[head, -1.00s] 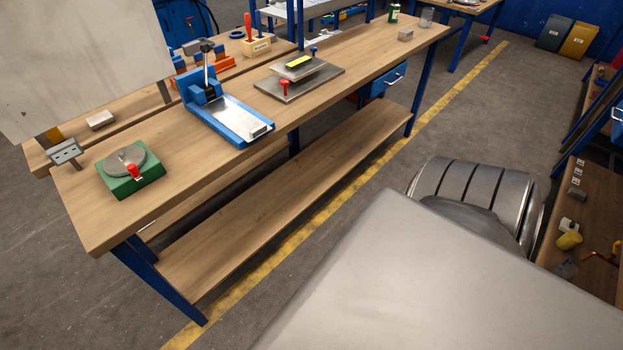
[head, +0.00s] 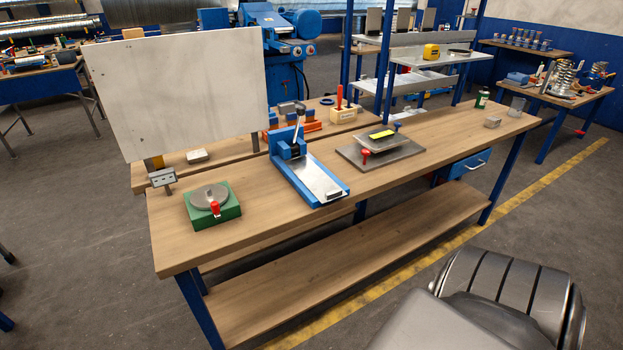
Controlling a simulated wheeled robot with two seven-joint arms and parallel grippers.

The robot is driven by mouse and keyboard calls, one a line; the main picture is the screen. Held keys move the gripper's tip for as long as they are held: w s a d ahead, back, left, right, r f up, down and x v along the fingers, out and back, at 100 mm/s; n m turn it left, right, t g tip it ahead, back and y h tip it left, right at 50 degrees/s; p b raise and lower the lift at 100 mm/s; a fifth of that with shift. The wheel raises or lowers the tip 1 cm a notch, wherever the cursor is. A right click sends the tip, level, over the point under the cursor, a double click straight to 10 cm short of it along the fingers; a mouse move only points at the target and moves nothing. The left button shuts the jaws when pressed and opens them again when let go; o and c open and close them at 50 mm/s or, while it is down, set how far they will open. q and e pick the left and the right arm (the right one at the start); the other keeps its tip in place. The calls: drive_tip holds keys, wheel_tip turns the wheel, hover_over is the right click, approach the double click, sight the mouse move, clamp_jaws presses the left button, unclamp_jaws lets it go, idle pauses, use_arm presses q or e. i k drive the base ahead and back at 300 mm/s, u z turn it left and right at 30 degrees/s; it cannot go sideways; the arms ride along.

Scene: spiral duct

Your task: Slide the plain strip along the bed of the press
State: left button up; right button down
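A blue press (head: 286,145) with an upright lever stands on the middle of the wooden workbench (head: 237,251). Its long bed (head: 317,176) has a bright metal surface and points toward the front edge of the bench. A small grey piece (head: 334,195) lies at the bed's front end. I cannot make out a separate plain strip on the bed. Neither of my grippers shows in the head view.
A green block with a round disc and red knob (head: 213,207) stands left of the press. A steel plate fixture (head: 380,151) stands right of it. A grey board (head: 178,88) rises behind the bench.

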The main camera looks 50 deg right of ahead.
sight(324, 189)
drive_tip(key=i, duration=1.5)
drive_tip(key=z, duration=1.95)
